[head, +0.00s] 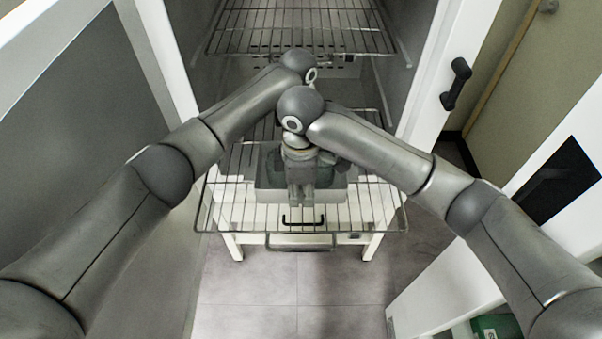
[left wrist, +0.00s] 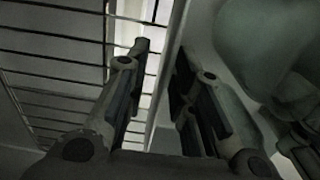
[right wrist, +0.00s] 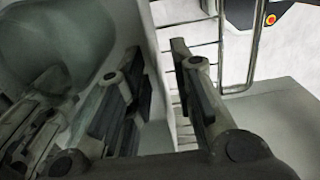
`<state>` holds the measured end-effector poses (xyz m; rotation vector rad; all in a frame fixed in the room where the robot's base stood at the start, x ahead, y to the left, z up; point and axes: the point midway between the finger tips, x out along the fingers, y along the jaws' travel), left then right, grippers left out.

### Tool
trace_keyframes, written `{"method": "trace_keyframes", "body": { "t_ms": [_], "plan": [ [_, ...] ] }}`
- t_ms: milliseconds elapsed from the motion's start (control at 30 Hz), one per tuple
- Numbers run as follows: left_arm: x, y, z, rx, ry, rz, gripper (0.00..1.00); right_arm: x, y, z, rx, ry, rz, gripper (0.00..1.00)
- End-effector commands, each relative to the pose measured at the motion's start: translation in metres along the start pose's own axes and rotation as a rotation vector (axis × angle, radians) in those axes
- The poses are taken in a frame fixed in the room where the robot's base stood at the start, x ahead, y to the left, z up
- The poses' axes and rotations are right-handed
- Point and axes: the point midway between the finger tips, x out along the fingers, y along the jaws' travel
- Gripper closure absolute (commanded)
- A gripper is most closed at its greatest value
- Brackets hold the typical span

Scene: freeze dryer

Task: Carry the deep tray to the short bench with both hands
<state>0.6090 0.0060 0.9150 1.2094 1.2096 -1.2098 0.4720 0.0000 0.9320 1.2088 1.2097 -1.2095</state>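The deep tray (head: 262,195) is a pale grey open box. It stands on a wire shelf inside the open freeze dryer, largely covered by my arms. A rounded grey-green thing lies in it; I cannot tell what it is. My right gripper (head: 301,198) points down at the tray's near side. In the right wrist view, its open fingers (right wrist: 157,54) stand on either side of the tray wall (right wrist: 154,85). My left gripper (left wrist: 162,54) is hidden behind the arms in the head view. In the left wrist view, it is open around another stretch of tray wall (left wrist: 166,80).
The wire shelf (head: 215,212) juts toward me. Another wire shelf (head: 300,42) is above. The open door (head: 75,75) is at left, and a white frame with a black handle (head: 455,84) at right. A white structure on legs (head: 234,246) stands below. Grey floor (head: 300,292) is clear in front.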

Motion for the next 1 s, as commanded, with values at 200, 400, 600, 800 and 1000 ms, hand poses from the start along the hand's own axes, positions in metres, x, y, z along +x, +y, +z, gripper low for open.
{"method": "trace_keyframes", "body": {
  "t_ms": [200, 400, 600, 800, 1000],
  "plan": [
    [0.0, 0.0, 0.0, 0.0, 0.0, 0.0, 1.0, 0.0, 0.0, 0.0, 0.0, 0.0, 0.0, 1.0],
    [-0.001, 0.0, 0.0, 0.0, 0.0, 0.0, 1.0, -0.001, 0.0, 0.0, 0.0, 0.0, 0.001, 1.0],
    [-0.002, 0.001, 0.0, 0.0, -0.001, 0.002, 1.0, -0.002, 0.001, 0.0, 0.0, 0.001, 0.002, 1.0],
    [-0.007, 0.001, 0.0, 0.0, -0.001, 0.002, 1.0, -0.007, 0.001, 0.0, 0.0, 0.001, 0.002, 1.0],
    [-0.022, 0.001, 0.0, 0.0, -0.001, 0.002, 1.0, -0.022, 0.001, 0.0, 0.0, 0.001, 0.002, 1.0]
  ]
}}
